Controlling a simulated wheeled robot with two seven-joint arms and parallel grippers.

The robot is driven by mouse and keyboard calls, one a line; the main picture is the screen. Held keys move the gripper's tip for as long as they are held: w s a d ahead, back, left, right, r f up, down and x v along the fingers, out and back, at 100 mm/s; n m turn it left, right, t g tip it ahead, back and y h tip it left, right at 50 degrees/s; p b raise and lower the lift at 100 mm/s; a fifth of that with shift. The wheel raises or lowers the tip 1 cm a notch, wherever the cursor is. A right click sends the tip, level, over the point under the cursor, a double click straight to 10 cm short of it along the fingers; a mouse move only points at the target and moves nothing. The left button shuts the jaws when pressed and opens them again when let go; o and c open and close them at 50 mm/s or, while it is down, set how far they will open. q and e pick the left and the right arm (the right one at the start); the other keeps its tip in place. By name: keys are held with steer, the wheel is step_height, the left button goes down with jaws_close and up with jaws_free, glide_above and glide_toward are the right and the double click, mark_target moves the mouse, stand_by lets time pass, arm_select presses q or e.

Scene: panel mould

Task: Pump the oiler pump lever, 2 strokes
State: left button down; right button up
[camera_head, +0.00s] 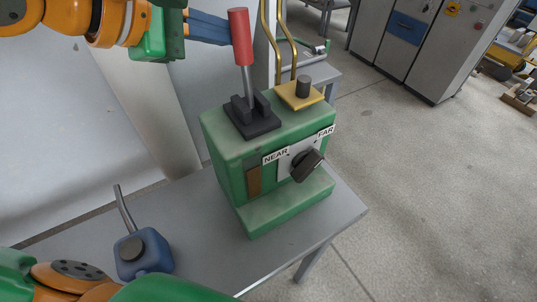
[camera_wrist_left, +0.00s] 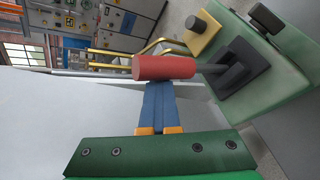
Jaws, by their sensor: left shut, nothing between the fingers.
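The pump lever has a red cylindrical grip (camera_head: 240,37) on a grey rod and rises from a black slotted base (camera_head: 252,117) on top of the green pump body (camera_head: 228,148). It stands nearly upright, leaning slightly left in the head view. My left gripper (camera_head: 226,31) is shut and empty, its blue fingertips right beside the grip's left side. In the left wrist view the closed fingers (camera_wrist_left: 160,87) end at the red grip (camera_wrist_left: 164,67); I cannot tell whether they touch it. The black base (camera_wrist_left: 238,67) also shows there. My right gripper is out of view.
A black knob (camera_head: 308,165) between NEAR and FAR labels is on the pump's front. Brass pipes (camera_head: 279,45) rise behind a yellow block (camera_head: 299,96). A blue oil can (camera_head: 143,253) stands on the grey table (camera_head: 205,245). Open floor lies to the right.

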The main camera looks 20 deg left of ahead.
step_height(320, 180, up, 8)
steer(key=p, duration=0.8)
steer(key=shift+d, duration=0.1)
stand_by(0.5)
